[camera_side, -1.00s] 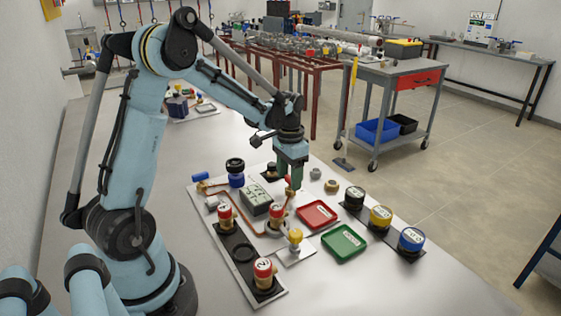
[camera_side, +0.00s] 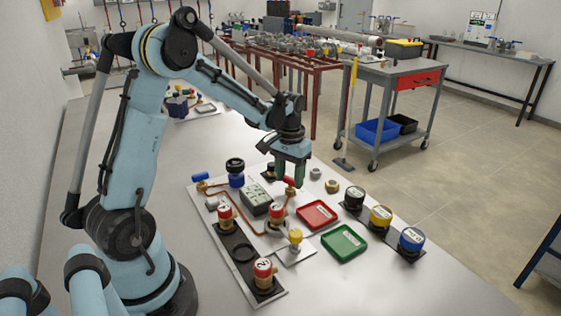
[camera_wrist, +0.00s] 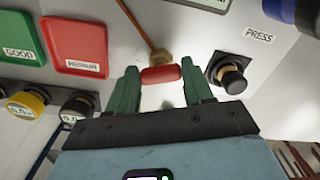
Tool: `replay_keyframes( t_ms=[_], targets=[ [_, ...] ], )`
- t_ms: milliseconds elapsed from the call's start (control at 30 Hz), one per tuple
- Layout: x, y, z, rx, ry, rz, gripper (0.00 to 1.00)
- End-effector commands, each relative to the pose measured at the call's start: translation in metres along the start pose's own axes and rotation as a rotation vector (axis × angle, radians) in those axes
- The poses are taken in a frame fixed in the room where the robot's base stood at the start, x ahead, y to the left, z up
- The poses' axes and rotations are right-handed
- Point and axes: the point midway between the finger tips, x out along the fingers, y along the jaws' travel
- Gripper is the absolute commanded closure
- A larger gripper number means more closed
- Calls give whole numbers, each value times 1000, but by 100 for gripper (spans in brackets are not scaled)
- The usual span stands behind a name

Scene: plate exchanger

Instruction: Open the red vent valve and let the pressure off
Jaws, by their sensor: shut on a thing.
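The red vent valve handle (camera_side: 289,181) is a short red bar on a brass fitting at the end of a copper pipe on the grey panel. In the wrist view the red handle (camera_wrist: 161,74) lies crosswise between my green fingertips, with the brass fitting (camera_wrist: 159,57) just beyond it. My gripper (camera_side: 298,182) points down over the valve and is shut on the handle; it also fills the lower middle of the wrist view (camera_wrist: 161,80). A box with a display (camera_side: 256,198) sits left of the valve; its reading is too small to tell.
Black, yellow and blue-sided capped pots (camera_side: 381,217) stand further right. A black knob near the PRESS label (camera_wrist: 231,76) is close beside my finger. Several red-capped fittings (camera_side: 265,269) stand on the panel.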

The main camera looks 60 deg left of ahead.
Motion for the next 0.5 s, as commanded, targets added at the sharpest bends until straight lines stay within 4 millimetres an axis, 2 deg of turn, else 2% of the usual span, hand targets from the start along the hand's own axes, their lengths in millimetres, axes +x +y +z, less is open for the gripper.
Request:
replay_keyframes(
  t_ms=[500],
  targets=[
    [0, 2, 0, -490, -1, -1, 79]
  ],
)
